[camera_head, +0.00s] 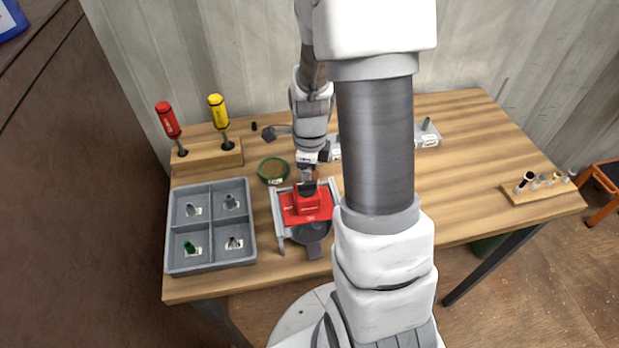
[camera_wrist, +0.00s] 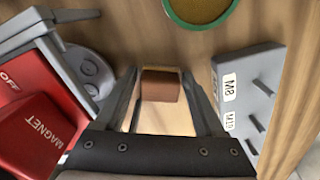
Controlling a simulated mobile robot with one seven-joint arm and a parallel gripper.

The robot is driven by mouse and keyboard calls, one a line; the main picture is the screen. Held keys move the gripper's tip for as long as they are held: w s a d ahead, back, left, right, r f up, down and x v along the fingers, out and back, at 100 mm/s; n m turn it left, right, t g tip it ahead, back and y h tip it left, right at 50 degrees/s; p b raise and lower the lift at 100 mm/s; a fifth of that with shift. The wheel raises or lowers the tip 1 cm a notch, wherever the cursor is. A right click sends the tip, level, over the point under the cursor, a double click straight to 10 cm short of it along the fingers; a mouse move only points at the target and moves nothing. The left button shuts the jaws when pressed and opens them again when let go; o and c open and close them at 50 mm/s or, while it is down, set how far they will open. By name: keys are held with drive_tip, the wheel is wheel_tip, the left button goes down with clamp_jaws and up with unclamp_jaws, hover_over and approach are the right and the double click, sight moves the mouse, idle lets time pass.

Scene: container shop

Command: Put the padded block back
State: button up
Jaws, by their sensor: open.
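The padded block (camera_wrist: 160,86), with a brown face, shows in the wrist view between the fingertips of my gripper (camera_wrist: 159,77). The fingers are open, one on each side of it. I cannot tell whether either finger touches it. In the head view my gripper (camera_head: 308,180) points down just behind the red magnet device, and the block cannot be made out clearly there. The red magnet device (camera_head: 303,206) stands on a grey base at the front of the table and fills the left of the wrist view (camera_wrist: 40,120).
A green-rimmed round dish (camera_head: 273,170) lies left of my gripper. A grey tray with compartments (camera_head: 211,226) is at the left. A wooden stand (camera_head: 207,153) holds red and yellow screwdrivers. A grey labelled rack (camera_wrist: 252,90) is close by. The table's right half is mostly clear.

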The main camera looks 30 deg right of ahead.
wheel_tip(320, 180, up, 12)
drive_tip(key=p, duration=0.2)
drive_tip(key=s+a+r+n+t, duration=0.2)
drive_tip(key=s+a+r+n, duration=0.3)
drive_tip(key=n, duration=0.8)
drive_tip(key=s+a+r+n+t, duration=0.3)
drive_tip(key=s+a+r+n, duration=0.2)
drive_tip(key=n, duration=0.7)
wheel_tip(320, 180, up, 4)
drive_tip(key=shift+s+a+r+n+t, duration=0.15)
drive_tip(key=shift+s+n+t, duration=0.2)
drive_tip(key=shift+s, duration=0.9)
drive_tip(key=c, duration=0.3)
drive_tip(key=shift+s, duration=0.15)
drive_tip(key=shift+c, duration=0.2)
